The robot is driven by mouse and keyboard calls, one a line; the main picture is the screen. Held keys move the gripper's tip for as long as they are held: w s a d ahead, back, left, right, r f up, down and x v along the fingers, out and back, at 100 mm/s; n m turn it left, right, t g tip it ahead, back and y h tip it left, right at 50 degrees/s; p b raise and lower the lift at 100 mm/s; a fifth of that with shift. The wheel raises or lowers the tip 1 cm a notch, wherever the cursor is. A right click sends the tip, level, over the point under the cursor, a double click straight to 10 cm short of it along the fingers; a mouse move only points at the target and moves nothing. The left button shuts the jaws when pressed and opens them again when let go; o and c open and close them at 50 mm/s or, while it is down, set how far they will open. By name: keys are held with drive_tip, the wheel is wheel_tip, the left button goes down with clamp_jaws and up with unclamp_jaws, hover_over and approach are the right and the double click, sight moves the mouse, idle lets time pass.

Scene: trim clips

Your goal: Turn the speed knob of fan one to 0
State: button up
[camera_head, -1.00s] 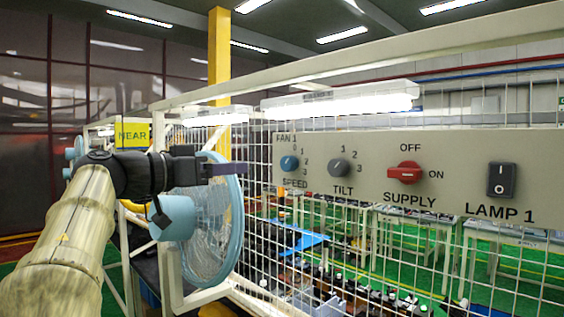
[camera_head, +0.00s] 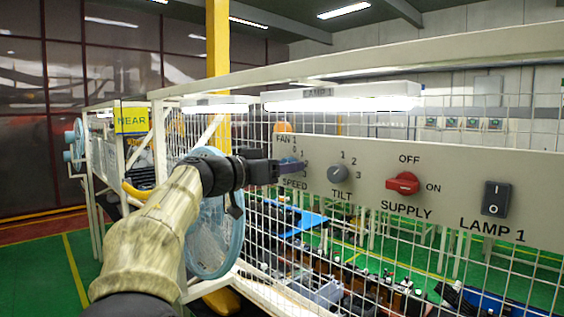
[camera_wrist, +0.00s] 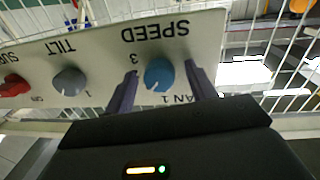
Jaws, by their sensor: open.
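The blue speed knob (camera_wrist: 160,74) of fan one shows in the wrist view, under the upside-down SPEED label. My gripper (camera_wrist: 160,68) is open, with one finger on each side of the knob. I cannot tell whether the fingers touch it. In the head view my gripper (camera_head: 292,169) is at the left end of the beige panel (camera_head: 450,170), in front of the speed dial. It hides most of the knob there. I cannot tell which number the knob points to. The light blue fan (camera_head: 215,225) stands behind my arm.
The grey tilt knob (camera_head: 338,172) is just right of the speed dial. Farther right are the red supply knob (camera_head: 403,183) and the black lamp switch (camera_head: 495,199). The white wire mesh (camera_head: 265,125) surrounds the panel. A yellow NEAR sign (camera_head: 131,118) is at left.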

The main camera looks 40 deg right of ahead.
drive_tip(key=c, duration=1)
drive_tip(key=shift+f+n+b, duration=0.15)
drive_tip(key=shift+n+b, duration=0.15)
drive_tip(key=shift+b, duration=0.3)
drive_tip(key=shift+n+h+b, duration=0.3)
drive_tip(key=shift+n+b, duration=2.85)
drive_tip(key=shift+n, duration=0.65)
